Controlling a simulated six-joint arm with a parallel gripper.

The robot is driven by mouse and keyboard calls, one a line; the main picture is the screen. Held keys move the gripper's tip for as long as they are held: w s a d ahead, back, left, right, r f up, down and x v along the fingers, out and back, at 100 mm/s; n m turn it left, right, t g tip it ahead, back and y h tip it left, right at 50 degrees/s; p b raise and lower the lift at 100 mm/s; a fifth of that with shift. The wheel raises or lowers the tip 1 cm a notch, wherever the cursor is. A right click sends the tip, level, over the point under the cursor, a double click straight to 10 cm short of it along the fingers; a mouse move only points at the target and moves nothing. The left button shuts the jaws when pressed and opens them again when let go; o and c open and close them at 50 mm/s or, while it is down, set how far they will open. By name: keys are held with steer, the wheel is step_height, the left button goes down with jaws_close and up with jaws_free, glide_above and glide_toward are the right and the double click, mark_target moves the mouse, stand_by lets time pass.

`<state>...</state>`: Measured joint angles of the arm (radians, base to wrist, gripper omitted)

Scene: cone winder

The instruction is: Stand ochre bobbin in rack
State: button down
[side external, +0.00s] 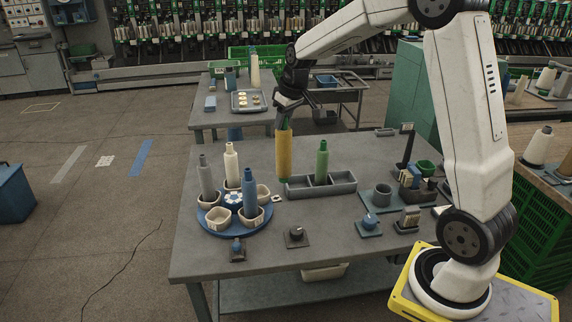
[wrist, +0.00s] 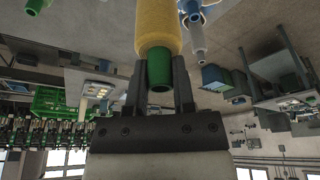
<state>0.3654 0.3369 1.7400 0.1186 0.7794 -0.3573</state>
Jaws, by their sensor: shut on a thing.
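The ochre bobbin (side external: 284,154) hangs upright below my gripper (side external: 287,106), at the left end of a grey divided tray (side external: 337,187). In the wrist view, my fingers (wrist: 158,78) are shut on its green end, and its yellow body (wrist: 160,28) extends beyond them. I cannot tell whether its lower end touches anything. A green bobbin (side external: 321,161) stands in the tray. A round blue rack (side external: 238,230) with pale cups is at the left. Grey (side external: 206,181), cream (side external: 231,167) and blue (side external: 249,194) bobbins stand in it. A front-left cup (side external: 217,218) and a right cup (side external: 263,193) look empty.
A dark knob (side external: 295,233) and a small blue-topped control (side external: 237,249) lie near the table's front edge. Bare tabletop (side external: 345,224) lies in front of the tray.

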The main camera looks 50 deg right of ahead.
steer(key=shift+r, duration=1.3)
steer(key=shift+d+f, duration=0.1)
steer(key=shift+w+d+f, duration=0.2)
steer(key=shift+w+d, duration=0.15)
steer(key=shift+d, duration=0.15)
steer(key=w+d+f+m, duration=0.2)
steer(key=d+f, duration=0.3)
steer(key=d, duration=0.3)
steer(key=w+d+f+m+h, duration=0.1)
steer(key=w+d+f+m, duration=0.1)
steer(key=d+f, duration=0.3)
steer(key=shift+w+d+f, duration=0.2)
steer(key=shift+w+d, duration=0.6)
steer(key=shift+d, duration=1)
steer(key=shift+f, duration=0.1)
